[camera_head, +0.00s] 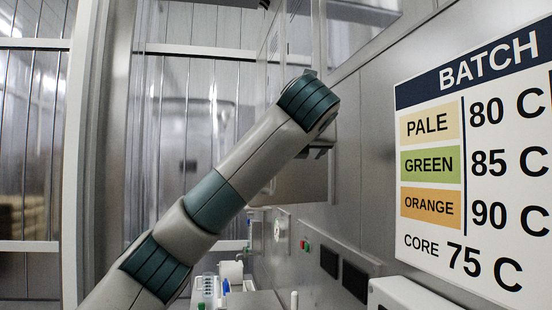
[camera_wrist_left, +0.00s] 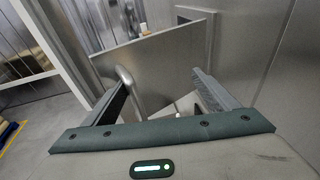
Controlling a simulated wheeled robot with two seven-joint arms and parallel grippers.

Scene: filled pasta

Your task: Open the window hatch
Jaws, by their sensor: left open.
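The hatch appears as a flat steel panel (camera_wrist_left: 165,58) in the left wrist view, angled out from the wall beside a framed opening (camera_wrist_left: 197,17). A rounded metal bar handle (camera_wrist_left: 126,77) stands on it. My left gripper (camera_wrist_left: 160,80) is open. Its fingers reach toward the panel, and the handle shows between them, close to the left finger. I cannot tell whether they touch. In the head view my left arm reaches up to the wall and its hand is mostly hidden. A steel panel (camera_head: 298,182) shows below the arm's end. My right gripper is not in view.
A batch sign (camera_head: 475,150) hangs on the steel wall at right. Dark wall panels (camera_head: 342,270) and red and green buttons (camera_head: 305,245) sit lower. A work surface with small items (camera_head: 225,290) lies below. A clear partition (camera_head: 185,130) stands at the back.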

